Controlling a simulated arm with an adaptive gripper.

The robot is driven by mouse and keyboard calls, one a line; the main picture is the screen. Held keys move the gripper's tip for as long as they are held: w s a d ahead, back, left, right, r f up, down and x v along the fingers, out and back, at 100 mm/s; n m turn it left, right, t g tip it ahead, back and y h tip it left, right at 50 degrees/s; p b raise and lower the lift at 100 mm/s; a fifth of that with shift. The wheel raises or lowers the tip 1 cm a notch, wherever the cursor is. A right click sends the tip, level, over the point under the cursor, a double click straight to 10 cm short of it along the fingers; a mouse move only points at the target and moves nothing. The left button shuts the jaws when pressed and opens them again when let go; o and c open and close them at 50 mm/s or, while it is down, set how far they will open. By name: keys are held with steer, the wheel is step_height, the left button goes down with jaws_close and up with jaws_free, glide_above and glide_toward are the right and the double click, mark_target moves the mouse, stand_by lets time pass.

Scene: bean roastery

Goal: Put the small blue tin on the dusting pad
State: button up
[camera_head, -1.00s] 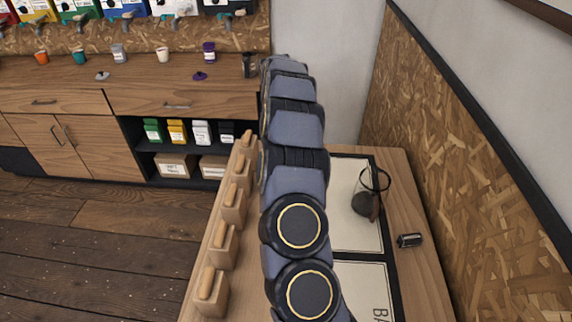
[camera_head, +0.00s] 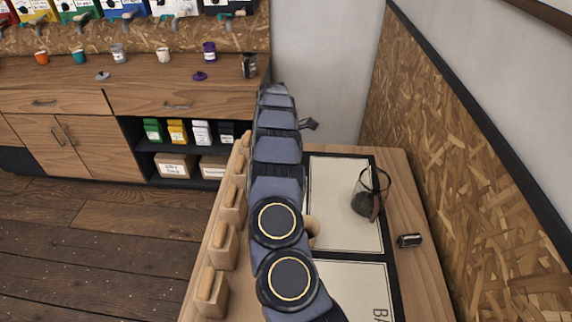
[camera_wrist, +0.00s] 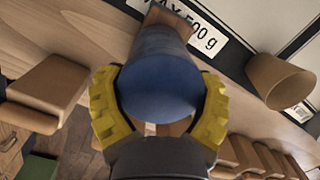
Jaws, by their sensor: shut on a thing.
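In the wrist view my gripper (camera_wrist: 158,82) has its two yellow fingers closed on either side of the small blue tin (camera_wrist: 160,60). The tin's round end faces the camera, and it is held over the wooden table. In the head view my arm covers the tin; only a dark part sticks out beyond the arm's far end. Two cream panels in a black frame (camera_head: 335,180) lie on the table to the right of my arm. I cannot tell whether either is the dusting pad.
A small dark cylinder (camera_head: 409,240) lies right of the frame. Wooden blocks (camera_head: 222,245) line the table's left edge. A tan cup-like piece (camera_wrist: 280,78) is right of the tin. An oriented-strand-board wall (camera_head: 460,180) bounds the right.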

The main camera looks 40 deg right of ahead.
steer(key=shift+f, duration=0.1)
steer(key=o, duration=1.1)
